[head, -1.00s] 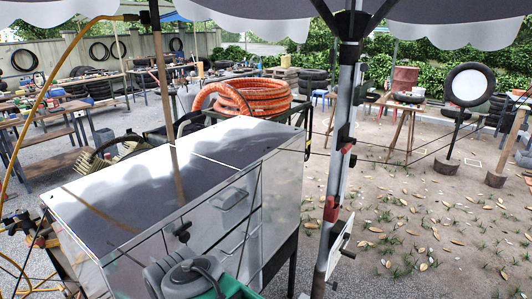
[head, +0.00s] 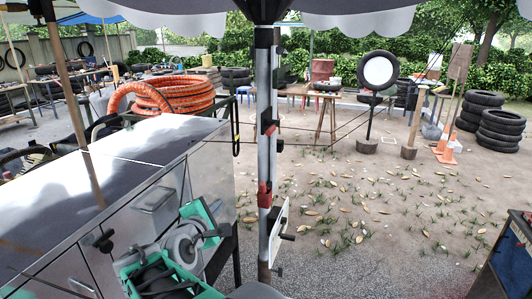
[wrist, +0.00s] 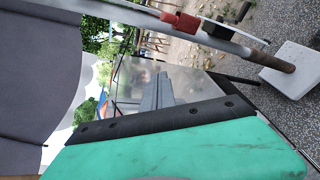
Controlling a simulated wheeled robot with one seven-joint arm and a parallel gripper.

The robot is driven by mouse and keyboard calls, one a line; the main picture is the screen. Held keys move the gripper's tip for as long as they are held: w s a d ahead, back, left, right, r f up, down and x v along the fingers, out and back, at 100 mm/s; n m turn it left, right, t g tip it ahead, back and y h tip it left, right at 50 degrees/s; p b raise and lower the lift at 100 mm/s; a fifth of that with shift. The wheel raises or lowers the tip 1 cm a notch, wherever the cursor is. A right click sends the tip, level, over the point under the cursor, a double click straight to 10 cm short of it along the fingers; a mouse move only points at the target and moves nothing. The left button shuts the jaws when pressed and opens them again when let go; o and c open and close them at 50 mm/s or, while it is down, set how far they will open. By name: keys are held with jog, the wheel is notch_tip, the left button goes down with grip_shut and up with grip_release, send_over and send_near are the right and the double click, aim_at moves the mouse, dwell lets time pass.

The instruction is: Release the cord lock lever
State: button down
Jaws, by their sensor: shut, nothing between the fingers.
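A grey umbrella pole (head: 265,95) stands upright in the middle of the head view. It carries a red piece (head: 264,195), a small black and red fitting (head: 269,127) and a black knob (head: 280,146). I cannot tell for certain which is the cord lock lever. In the wrist view the pole runs slantwise across the top, with the red piece (wrist: 181,22) and a black piece (wrist: 222,33) on it. My gripper's grey fingers (wrist: 159,88) are together and empty, apart from the pole. In the head view my green and grey arm is at lower left; the fingertips are not clear.
A metal cabinet cart (head: 150,165) with an orange hose coil (head: 172,93) stands left of the pole. A white plate (head: 279,230) with a dark handle sticks out low on the pole. A dark-framed board (head: 505,255) is at lower right. Open leaf-strewn ground lies right of the pole.

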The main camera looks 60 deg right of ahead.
jog(key=s+d+r+n+g+h+b, duration=0.1)
jog(key=s+d+r+n+g+h, duration=0.1)
jog(key=s+d+r+n+h, duration=0.4)
jog(key=shift+s+r+n, duration=0.65)
jog(key=shift+r+n, duration=0.25)
jog(key=shift+n, duration=0.1)
jog(key=d+r+p, duration=0.3)
jog(key=d+r, duration=0.3)
jog(key=d, duration=0.4)
jog(key=shift+w, duration=0.2)
jog(key=shift+r, duration=0.15)
jog(key=shift+p, duration=0.3)
